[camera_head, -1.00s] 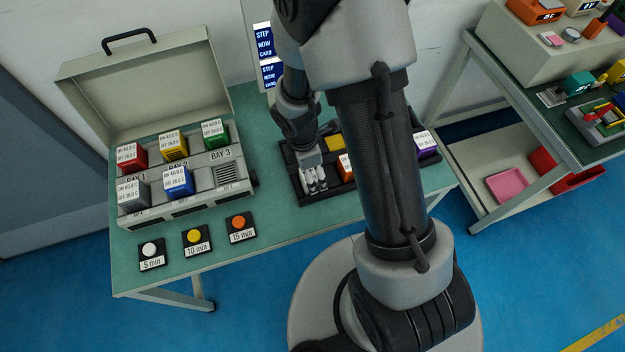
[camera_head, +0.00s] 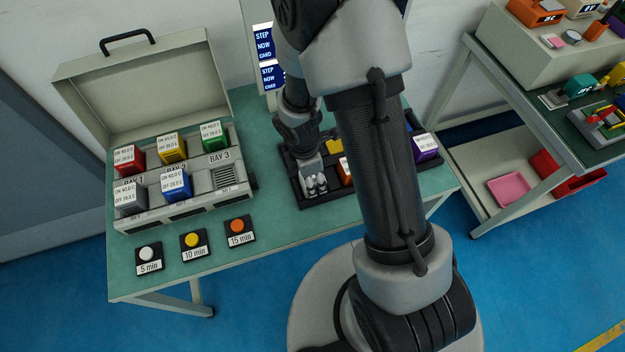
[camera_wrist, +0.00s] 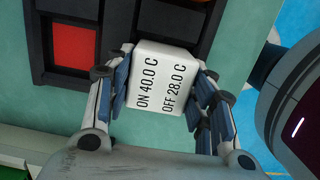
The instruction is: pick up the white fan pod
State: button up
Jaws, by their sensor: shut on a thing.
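The white fan pod (camera_wrist: 160,82), a white block labelled ON 40.0 C and OFF 28.0 C, is between the fingers of my gripper (camera_wrist: 165,98) in the wrist view. The blue-padded fingers are shut on its two sides. In the head view my gripper (camera_head: 315,185) is low at the left end of the black tray (camera_head: 318,200) on the green table. The pod is mostly hidden there by the fingers. I cannot tell whether it is clear of the tray.
An open grey case (camera_head: 205,205) with several coloured pods stands at the left. White, yellow and orange timer buttons (camera_head: 194,242) sit in front of it. A yellow pod (camera_head: 334,147), an orange pod (camera_head: 345,172) and a purple pod (camera_head: 425,148) are in the tray.

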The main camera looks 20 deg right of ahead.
jog(key=shift+c, duration=1.3)
notch_tip(320, 180, up, 20)
jog(key=p, duration=0.8)
jog(key=shift+p, duration=0.3)
